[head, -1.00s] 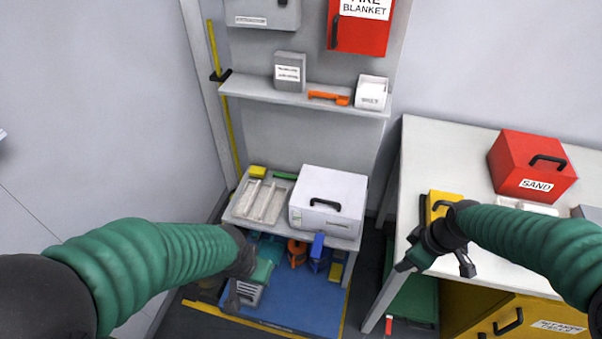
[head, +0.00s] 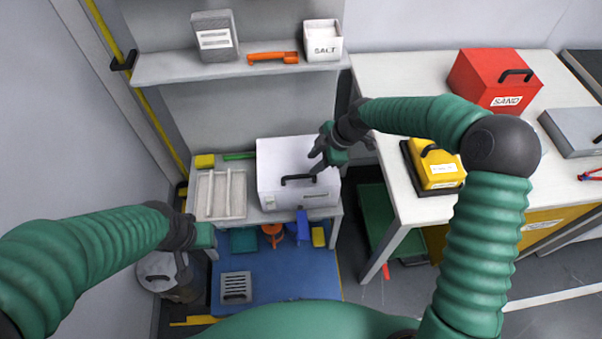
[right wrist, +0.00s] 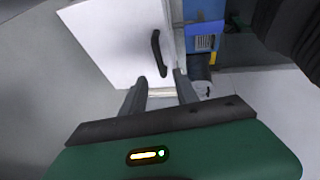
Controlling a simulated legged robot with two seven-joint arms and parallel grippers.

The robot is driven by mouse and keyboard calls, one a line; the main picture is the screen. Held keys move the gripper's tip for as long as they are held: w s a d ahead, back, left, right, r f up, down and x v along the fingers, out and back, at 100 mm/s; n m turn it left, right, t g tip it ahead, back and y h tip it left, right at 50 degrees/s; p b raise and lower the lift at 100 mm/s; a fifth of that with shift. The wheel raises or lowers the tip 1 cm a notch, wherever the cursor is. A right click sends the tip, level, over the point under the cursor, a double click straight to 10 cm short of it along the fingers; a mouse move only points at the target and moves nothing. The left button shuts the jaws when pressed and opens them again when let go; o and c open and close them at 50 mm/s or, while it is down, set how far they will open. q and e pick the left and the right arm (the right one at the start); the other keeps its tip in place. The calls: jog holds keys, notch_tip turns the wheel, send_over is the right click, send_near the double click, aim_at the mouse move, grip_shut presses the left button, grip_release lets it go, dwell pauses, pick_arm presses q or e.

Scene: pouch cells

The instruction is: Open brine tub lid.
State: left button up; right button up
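The brine tub (head: 290,200) appears to be the white box on the low bench, with a label on its front. Its white lid (head: 275,155) looks closed and carries a black bar handle (head: 298,179). My right gripper (head: 314,163) is just above the lid's right part, close to the handle. In the right wrist view the fingers of my right gripper (right wrist: 160,78) are apart and empty, with the near end of the handle (right wrist: 157,52) just beyond them; contact cannot be told. My left gripper (head: 197,237) hangs left of the bench; its fingers are unclear.
A divided tray (head: 200,195) stands left of the tub. A shelf (head: 180,68) with a salt box (head: 322,42) is above. A table at right (head: 402,195) holds a red sand box (head: 497,75) and a yellow case (head: 436,162). A blue mat (head: 285,280) lies below.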

aim_at(298, 175)
jog(key=x, duration=0.5)
jog(key=a+b+x, duration=0.1)
jog(key=x, duration=0.2)
jog(key=shift+a, duration=0.25)
jog(key=shift+f, duration=0.4)
jog(key=shift+w+d+f, duration=0.1)
jog(key=shift+f, duration=0.1)
jog(key=shift+d, duration=0.25)
jog(key=shift+a, duration=0.35)
grip_shut()
jog(key=shift+d, duration=0.2)
